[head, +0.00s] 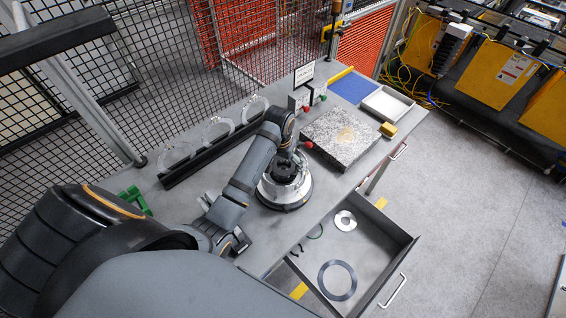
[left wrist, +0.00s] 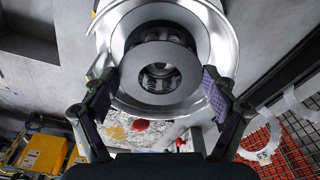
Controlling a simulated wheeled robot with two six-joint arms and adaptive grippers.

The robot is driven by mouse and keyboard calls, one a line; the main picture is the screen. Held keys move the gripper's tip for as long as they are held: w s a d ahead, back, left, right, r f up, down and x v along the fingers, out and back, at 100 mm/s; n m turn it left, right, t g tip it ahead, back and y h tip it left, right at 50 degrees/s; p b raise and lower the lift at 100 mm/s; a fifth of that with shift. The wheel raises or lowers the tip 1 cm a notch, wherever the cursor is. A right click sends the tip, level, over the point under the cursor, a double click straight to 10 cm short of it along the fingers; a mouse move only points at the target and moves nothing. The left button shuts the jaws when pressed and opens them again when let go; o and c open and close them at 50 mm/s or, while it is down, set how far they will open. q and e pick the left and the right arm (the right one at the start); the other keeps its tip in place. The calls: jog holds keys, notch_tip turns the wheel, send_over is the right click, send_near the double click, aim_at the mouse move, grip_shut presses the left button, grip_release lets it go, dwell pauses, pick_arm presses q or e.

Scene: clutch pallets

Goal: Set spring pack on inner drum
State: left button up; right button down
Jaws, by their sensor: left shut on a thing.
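My left gripper (head: 284,160) reaches down over a silver round drum assembly (head: 286,197) standing on the grey bench. In the left wrist view its two fingers (left wrist: 160,92) are on either side of a dark grey ring-shaped part, which I take for the spring pack (left wrist: 131,72), and are shut on it. The ring lies in front of the bright silver drum (left wrist: 226,52), roughly centred within its rim. Dark metal parts show through the ring's hole. I cannot tell whether the ring touches the drum. My right gripper is not in view.
An open drawer (head: 388,262) at the bench front holds a large flat ring (head: 325,284) and a smaller disc (head: 338,222). A speckled stone plate (head: 322,146) lies right of the drum. Clear rings stand in a black rack (head: 205,158) behind. A white tray (head: 388,104) is farther right.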

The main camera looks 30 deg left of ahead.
pick_arm(q)
jog(key=shift+f, duration=0.7)
jog(key=o, duration=1.2)
jog(key=shift+o, duration=0.2)
